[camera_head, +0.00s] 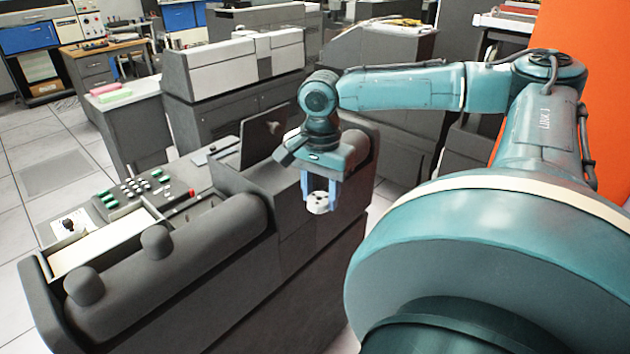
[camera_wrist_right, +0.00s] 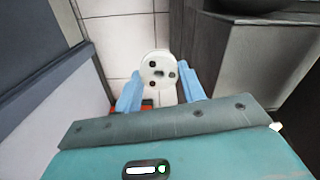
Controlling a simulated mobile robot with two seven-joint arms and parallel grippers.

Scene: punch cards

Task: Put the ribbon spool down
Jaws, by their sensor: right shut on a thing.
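The ribbon spool (camera_head: 318,202) is a small white disc with dark holes. My right gripper (camera_head: 319,196) has its blue fingers on either side of it and is shut on it. In the head view the spool hangs in front of the side of the grey machine (camera_head: 305,240), and I cannot tell how far it is from that side. In the right wrist view the spool (camera_wrist_right: 158,70) shows face-on between the fingertips (camera_wrist_right: 160,92), with floor tiles behind it. My left gripper is not in view.
The grey machine's panel with green and white keys (camera_head: 135,190) and a cream tray (camera_head: 105,240) lies at the left. More grey cabinets (camera_head: 235,75) stand behind. An orange surface (camera_head: 585,90) is at the right. Tiled floor (camera_head: 20,190) is open at far left.

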